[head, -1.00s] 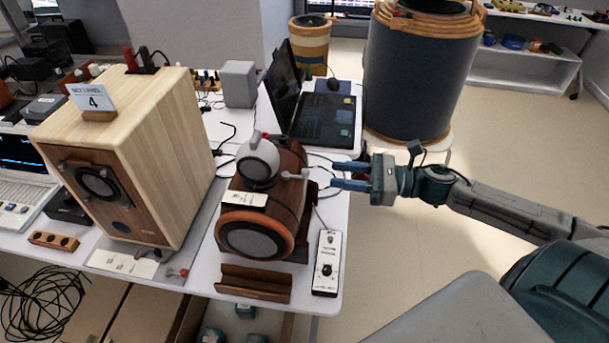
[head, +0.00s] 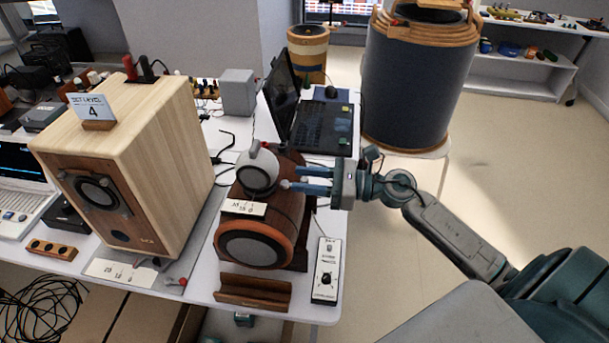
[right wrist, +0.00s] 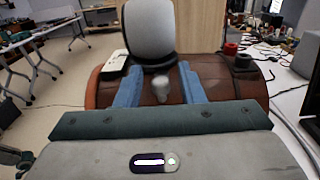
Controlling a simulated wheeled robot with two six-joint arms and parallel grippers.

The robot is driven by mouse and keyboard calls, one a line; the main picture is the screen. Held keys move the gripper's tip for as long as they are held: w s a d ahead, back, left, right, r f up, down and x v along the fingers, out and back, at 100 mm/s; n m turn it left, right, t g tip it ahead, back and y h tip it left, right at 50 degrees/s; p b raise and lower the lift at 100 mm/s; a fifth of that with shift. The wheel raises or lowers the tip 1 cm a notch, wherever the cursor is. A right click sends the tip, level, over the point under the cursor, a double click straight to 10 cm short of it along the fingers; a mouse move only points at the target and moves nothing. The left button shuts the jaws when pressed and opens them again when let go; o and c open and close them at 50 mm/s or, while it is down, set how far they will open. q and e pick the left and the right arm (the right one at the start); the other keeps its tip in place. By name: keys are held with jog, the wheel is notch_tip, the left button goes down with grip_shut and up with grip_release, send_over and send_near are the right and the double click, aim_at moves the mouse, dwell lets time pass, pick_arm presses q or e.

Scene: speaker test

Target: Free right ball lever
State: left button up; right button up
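The right ball (head: 257,171) is pale grey and sits on top of a dark wooden barrel-shaped speaker (head: 300,212) with an orange-brown front ring. A short silver lever (head: 286,184) sticks out from beside the ball. My right gripper (head: 296,178) reaches in from the right with two blue fingers, open, at the lever. In the right wrist view, the lever's rounded knob (right wrist: 161,90) stands between the open fingers (right wrist: 160,84), with a visible gap on each side. In the head view the fingers hide the lever's outer end. My left gripper is not in view.
A pale wooden speaker (head: 160,150) with a "4" card (head: 92,106) stands left. A marked card (head: 244,208) lies below the ball. A white control box (head: 326,270) and brown wooden holder (head: 252,291) are in front. A laptop (head: 322,125) lies behind.

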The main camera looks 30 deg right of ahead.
jog(key=shift+w+a, duration=0.2)
grip_shut()
